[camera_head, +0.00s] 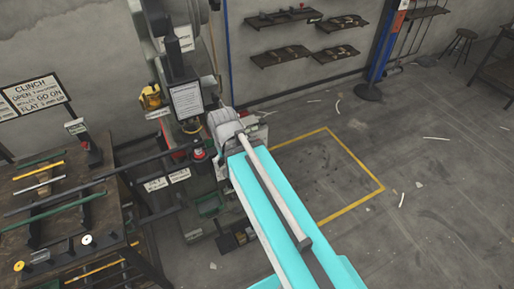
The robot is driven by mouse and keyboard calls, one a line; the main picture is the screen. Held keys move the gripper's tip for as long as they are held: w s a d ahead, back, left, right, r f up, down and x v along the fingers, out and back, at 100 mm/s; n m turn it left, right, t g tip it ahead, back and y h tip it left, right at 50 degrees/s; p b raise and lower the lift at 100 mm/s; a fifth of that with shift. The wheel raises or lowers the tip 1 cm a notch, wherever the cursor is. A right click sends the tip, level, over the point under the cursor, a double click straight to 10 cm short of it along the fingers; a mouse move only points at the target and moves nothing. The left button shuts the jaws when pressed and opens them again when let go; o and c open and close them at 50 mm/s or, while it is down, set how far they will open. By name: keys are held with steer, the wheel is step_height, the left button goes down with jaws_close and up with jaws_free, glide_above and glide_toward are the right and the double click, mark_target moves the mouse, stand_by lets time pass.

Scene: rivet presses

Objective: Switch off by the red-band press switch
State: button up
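A tall grey press (172,35) stands against the wall, left of the picture's middle. A small red-topped part (198,154) sits low on the press, just left of my arm's end; it may be the red-band switch, but it is too small to tell whether it is on or off. My arm is cyan with a grey wrist and reaches from the bottom right up to the press. The wrist is close beside the red part. My gripper's fingers cannot be made out; the arm and wrist hide them.
A paper notice (187,101) and a yellow part (150,96) are on the press. A workbench (30,190) with rods is at left, and a long bar reaches from it toward the press. Small bins (228,243) stand below. The yellow-marked floor (335,185) at right is clear.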

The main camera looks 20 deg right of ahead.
steer(key=w+d+f+m+t+b, duration=0.1)
steer(key=w+d+f+b, duration=0.15)
steer(key=f+b, duration=2.5)
steer(key=w+d+f+t+b, duration=0.1)
steer(key=w+f+b, duration=0.2)
steer(key=f+b, duration=2.45)
steer(key=w+d+r+m+t+h+b, duration=0.4)
steer(key=w+d+t, duration=0.45)
steer(key=d, duration=0.55)
steer(key=d+r+n+t+y, duration=0.2)
steer(key=d+r+t, duration=0.1)
steer(key=r+t, duration=0.3)
steer(key=d+r+n+t+y, duration=0.2)
steer(key=r+t, duration=0.4)
steer(key=r, duration=0.5)
steer(key=shift+s+d+r+n+y+p, duration=0.15)
steer(key=shift+s+d+n+y+p, duration=0.2)
steer(key=shift+d+n, duration=0.35)
steer(key=shift+w+r, duration=0.1)
steer(key=shift+w, duration=0.15)
steer(key=shift+p+x, duration=2.6)
steer(key=shift+x, duration=4.15)
